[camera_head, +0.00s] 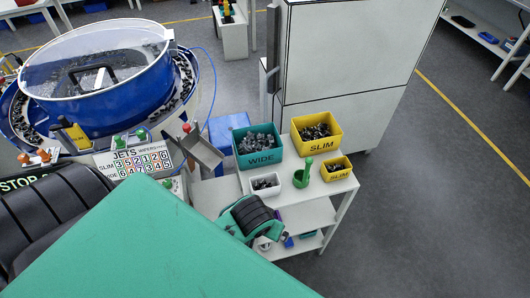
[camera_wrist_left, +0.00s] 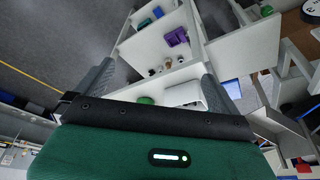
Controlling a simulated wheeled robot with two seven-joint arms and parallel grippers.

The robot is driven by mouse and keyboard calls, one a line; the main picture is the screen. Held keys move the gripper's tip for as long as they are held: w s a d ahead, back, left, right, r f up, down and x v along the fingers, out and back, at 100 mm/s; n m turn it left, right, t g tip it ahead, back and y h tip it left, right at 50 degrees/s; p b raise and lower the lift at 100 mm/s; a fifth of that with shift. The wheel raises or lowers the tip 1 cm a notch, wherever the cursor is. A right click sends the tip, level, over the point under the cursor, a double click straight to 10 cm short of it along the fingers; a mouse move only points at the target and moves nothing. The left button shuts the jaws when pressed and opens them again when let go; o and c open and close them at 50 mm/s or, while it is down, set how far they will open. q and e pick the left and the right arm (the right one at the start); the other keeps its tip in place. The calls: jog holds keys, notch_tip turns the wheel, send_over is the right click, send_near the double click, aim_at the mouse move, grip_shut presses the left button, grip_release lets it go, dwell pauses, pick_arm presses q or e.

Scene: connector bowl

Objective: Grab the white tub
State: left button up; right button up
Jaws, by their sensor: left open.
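The white tub (camera_head: 265,184) is a small open box holding dark metal parts. It stands on the top of a white cart (camera_head: 217,196), near its front left, in the head view. My right gripper is not in view.
Behind the tub stand a teal WIDE bin (camera_head: 259,158) and a yellow SLIM bin (camera_head: 321,147). A metal chute (camera_head: 202,152) and blue bowl feeder (camera_head: 110,105) are left. A purple item (camera_wrist_left: 176,37) shows in the wrist view.

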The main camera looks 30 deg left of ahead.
pick_arm(q)
jog(key=w+r+n+y, duration=0.2)
jog(key=w+r+n, duration=0.1)
jog(key=w+n, duration=0.15)
jog(key=n+y+p, duration=0.3)
jog(key=n, duration=0.1)
send_over(263, 184)
jog(key=s+d, duration=0.4)
jog(key=shift+t, duration=0.3)
notch_tip(263, 184, down, 6)
jog(key=shift+d+f, duration=0.15)
jog(key=shift+f, duration=0.05)
jog(key=shift+w+a+f, duration=0.2)
jog(key=p+x, duration=0.2)
jog(key=x, duration=0.1)
jog(key=shift+w+a+f, duration=0.15)
jog(key=shift+w+f, duration=0.15)
jog(key=shift+w+a+f, duration=0.1)
jog(key=shift+a+f, duration=0.05)
jog(key=shift+f, duration=0.25)
jog(key=c, duration=0.7)
